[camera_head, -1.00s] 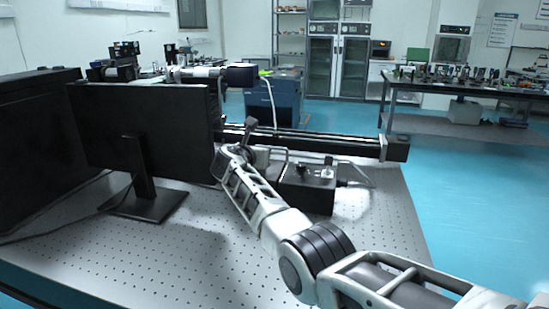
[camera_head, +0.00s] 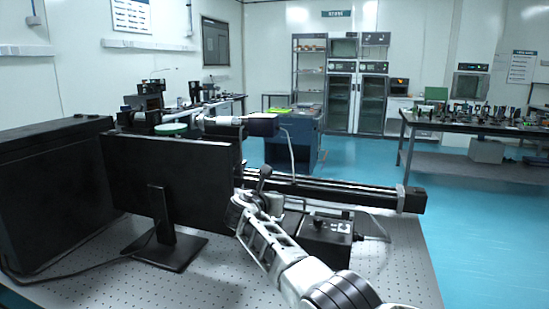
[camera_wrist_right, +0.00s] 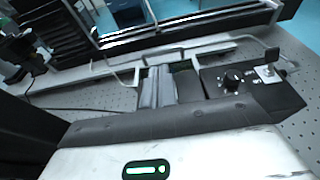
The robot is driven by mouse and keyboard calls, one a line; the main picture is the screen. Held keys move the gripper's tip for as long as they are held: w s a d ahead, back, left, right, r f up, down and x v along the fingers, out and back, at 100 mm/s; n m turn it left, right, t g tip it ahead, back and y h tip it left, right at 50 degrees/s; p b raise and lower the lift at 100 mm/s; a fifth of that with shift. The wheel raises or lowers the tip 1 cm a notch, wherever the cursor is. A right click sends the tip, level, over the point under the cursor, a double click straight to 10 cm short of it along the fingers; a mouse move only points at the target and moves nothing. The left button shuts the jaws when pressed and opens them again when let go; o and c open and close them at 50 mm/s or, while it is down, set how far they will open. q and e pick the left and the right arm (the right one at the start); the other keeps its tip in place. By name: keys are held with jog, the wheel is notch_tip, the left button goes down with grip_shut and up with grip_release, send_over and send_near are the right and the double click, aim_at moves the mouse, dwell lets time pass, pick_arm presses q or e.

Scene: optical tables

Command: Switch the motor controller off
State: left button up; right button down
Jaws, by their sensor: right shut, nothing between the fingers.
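The motor controller is a black box (camera_head: 326,237) on the perforated optical table, right of my right arm. In the right wrist view the motor controller (camera_wrist_right: 255,103) shows a round black knob (camera_wrist_right: 232,80) and a silver switch-like piece (camera_wrist_right: 267,72) on top. My right gripper (camera_wrist_right: 165,86) has its grey fingers together and empty, just left of the box. Whether they touch its side is unclear. In the head view I cannot clearly make out the fingertips. The switch's position is too small to read. My left gripper is not in view.
A black monitor (camera_head: 172,180) stands left of my arm. A long black rail (camera_head: 345,191) runs behind the controller. A bent metal handle or bar (camera_wrist_right: 190,50) lies close by the fingers. Bare perforated tabletop (camera_head: 220,278) is free in front.

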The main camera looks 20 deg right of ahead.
notch_tip(320, 180, up, 9)
jog(key=s+a, duration=0.1)
jog(key=shift+s+a+f, duration=0.15)
jog(key=shift+s+a, duration=0.05)
jog(key=shift+s, duration=0.15)
